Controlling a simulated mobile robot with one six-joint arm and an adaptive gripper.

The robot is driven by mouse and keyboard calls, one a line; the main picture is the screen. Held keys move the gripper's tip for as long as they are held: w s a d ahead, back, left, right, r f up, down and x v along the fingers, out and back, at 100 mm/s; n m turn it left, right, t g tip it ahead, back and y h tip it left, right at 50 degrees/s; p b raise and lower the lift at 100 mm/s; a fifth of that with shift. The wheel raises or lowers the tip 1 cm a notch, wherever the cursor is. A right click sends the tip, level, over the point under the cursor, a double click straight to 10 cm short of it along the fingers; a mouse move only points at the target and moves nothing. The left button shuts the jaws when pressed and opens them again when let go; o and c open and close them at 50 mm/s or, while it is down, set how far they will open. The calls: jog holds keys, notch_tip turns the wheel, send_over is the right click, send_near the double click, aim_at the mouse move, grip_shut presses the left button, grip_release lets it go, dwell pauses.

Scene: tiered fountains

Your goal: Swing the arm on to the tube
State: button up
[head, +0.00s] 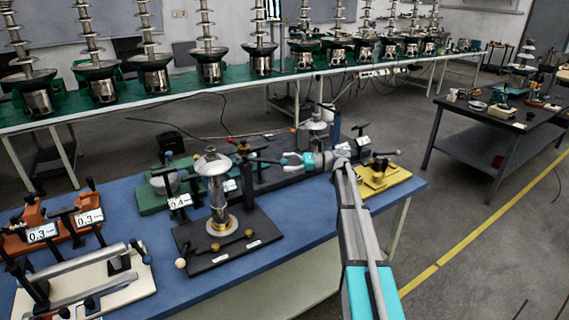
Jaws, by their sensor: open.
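A metal column (218,205) with a wide dish near its top stands upright on a black base plate (195,262) on the blue table. A short tube (211,153) rises above the dish; I take this as the tube, though other upright parts stand nearby. My gripper (283,161) is right of the column, pointing left, with its jaws open. A dark bar with a knob (243,148) lies between the gripper and the column. I cannot tell whether the gripper touches the bar. The swing arm's joint is too small to make out.
The blue table (305,240) is bare at its front right. A yellow plate (385,180) is at right. Several tiered fountains stand on the green bench (195,93) behind.

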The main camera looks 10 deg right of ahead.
jog(key=s+d, duration=0.1)
jog(key=d, duration=0.9)
jog(key=shift+s+d, duration=0.3)
jog(key=shift+d, duration=0.1)
jog(key=s+a+f+n+g+h+p, duration=0.1)
jog(key=s+a+f+n+h+p, duration=0.1)
jog(key=s+a+f+n+h, duration=0.35)
jog(key=s+a+f+n+g+h+p, duration=0.1)
jog(key=s+a+f+n+h+p, duration=0.15)
jog(key=s+a, duration=0.65)
jog(key=s+f+n+h+p, duration=0.2)
jog(key=s+n+h, duration=0.7)
jog(key=s, duration=0.7)
jog(key=shift+s+d+f+n+g+h+p, duration=0.2)
jog(key=shift+s+d+n+g+h+p, duration=0.15)
jog(key=shift+p, duration=0.5)
